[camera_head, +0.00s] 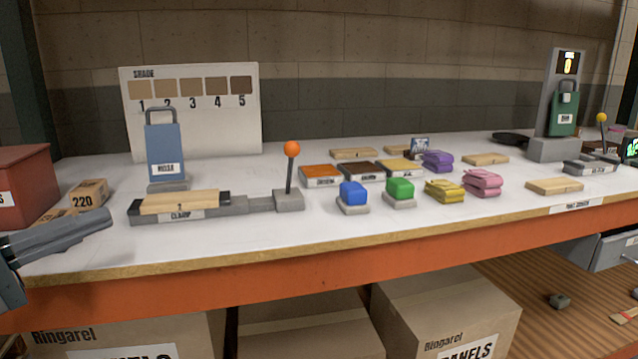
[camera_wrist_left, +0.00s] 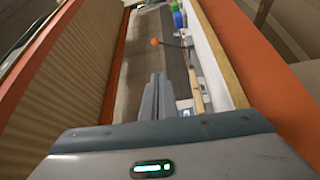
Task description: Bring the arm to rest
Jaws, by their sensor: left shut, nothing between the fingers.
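My left gripper (camera_head: 108,219) comes in from the left edge in the head view, in front of the bench's left end. It is shut and empty, with its fingers side by side, pointing right. In the left wrist view the closed fingers (camera_wrist_left: 156,88) point along the bench, with the orange lever ball (camera_wrist_left: 155,42) farther off. The gripper appears apart from the things on the bench. My right gripper does not show in either view.
A clamp (camera_head: 240,206) holding a wooden panel (camera_head: 182,202) sits near the gripper, with an orange-knobbed lever (camera_head: 292,150). Coloured blocks (camera_head: 400,188) and cloths (camera_head: 482,182) line the bench (camera_head: 330,230).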

